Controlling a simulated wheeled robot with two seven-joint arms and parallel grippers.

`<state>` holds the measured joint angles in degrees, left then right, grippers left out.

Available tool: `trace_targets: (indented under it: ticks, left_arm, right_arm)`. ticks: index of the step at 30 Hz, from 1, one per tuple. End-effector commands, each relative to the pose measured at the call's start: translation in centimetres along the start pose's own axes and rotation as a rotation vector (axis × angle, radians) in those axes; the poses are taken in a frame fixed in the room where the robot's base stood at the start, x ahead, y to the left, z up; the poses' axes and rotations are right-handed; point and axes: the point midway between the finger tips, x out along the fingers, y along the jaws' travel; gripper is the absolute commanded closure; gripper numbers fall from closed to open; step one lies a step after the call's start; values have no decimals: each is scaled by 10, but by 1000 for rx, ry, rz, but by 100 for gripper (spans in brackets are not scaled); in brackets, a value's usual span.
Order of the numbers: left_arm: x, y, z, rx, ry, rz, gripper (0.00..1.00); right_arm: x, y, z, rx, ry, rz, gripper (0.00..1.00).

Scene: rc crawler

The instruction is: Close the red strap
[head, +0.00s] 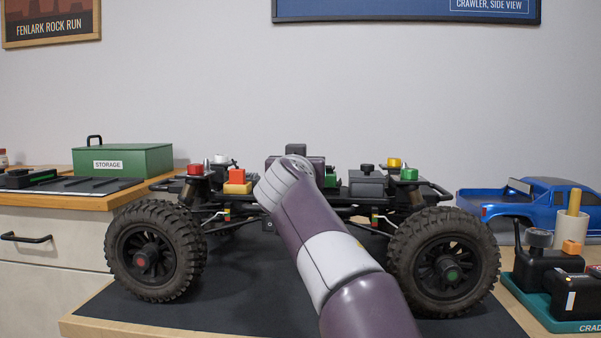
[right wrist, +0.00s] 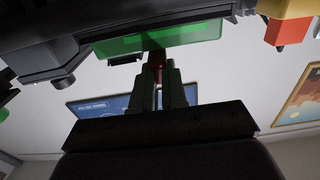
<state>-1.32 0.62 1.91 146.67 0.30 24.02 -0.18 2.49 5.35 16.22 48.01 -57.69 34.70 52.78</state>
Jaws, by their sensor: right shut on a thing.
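My right arm (head: 322,240) reaches up over the middle of the crawler (head: 155,262). Its gripper is hidden behind the wrist in the head view. In the right wrist view my right gripper (right wrist: 159,88) is shut, its fingers close together on a small dark red piece, the red strap (right wrist: 155,68). The strap is in shadow and mostly hidden by the fingers, beside a green block (right wrist: 190,32) on the crawler. I cannot tell how far the strap is closed. The head view does not show the strap clearly. My left gripper is not in view.
The crawler stands on a dark mat (head: 100,310). An orange block (head: 236,176) sits on it to the left. A green storage box (head: 122,160) stands at the left. A blue truck body (head: 540,200) and a teal cradle (head: 545,312) with tools are at the right.

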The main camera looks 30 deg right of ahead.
Motion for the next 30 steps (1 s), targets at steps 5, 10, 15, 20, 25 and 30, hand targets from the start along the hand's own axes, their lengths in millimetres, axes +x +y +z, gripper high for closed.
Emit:
trace_targets:
  ticks: [5, 10, 15, 20, 25, 30]
  left_arm:
    - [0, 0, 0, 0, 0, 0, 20]
    - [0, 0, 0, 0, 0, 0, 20]
    - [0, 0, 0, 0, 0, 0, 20]
    - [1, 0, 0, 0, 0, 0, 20]
    - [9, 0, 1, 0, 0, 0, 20]
    - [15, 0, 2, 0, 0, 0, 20]
  right_arm:
    - [1, 0, 0, -2, 0, 0, 100]
    - [1, 0, 0, -2, 0, -1, 62]
    - [0, 0, 0, -1, 0, -1, 62]
    - [-4, 0, 0, 0, 1, -1, 62]
    - [-30, 0, 1, 1, 3, -3, 62]
    - [-75, -1, 1, 0, 2, -5, 62]
